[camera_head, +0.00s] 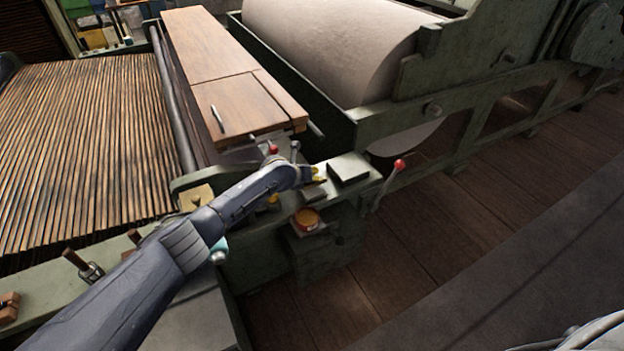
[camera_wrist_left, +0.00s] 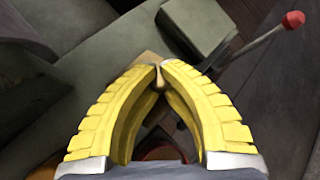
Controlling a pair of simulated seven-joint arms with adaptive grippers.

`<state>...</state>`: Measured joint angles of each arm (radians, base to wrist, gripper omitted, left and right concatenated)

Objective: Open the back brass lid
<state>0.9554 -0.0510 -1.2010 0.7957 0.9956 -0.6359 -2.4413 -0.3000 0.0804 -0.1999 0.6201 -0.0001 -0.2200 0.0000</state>
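My left gripper (camera_head: 318,175) is low over the green machine frame, beside a dark green block. In the left wrist view its yellow fingers (camera_wrist_left: 160,72) are drawn together at the tips, closed around a small brass-coloured knob (camera_wrist_left: 158,82). A tan, brass-like surface (camera_wrist_left: 148,58) shows just behind the tips; the fingers hide most of it, and I cannot tell how far it is raised. Another flat brass-coloured lid (camera_head: 195,197) lies on the frame left of my forearm. My right gripper is out of view.
The dark green block (camera_head: 348,168) and a red-knobbed lever (camera_head: 398,165) stand right of the left gripper; the lever also shows in the wrist view (camera_wrist_left: 292,20). A wooden board (camera_head: 215,60) and a large roller (camera_head: 325,45) lie behind.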

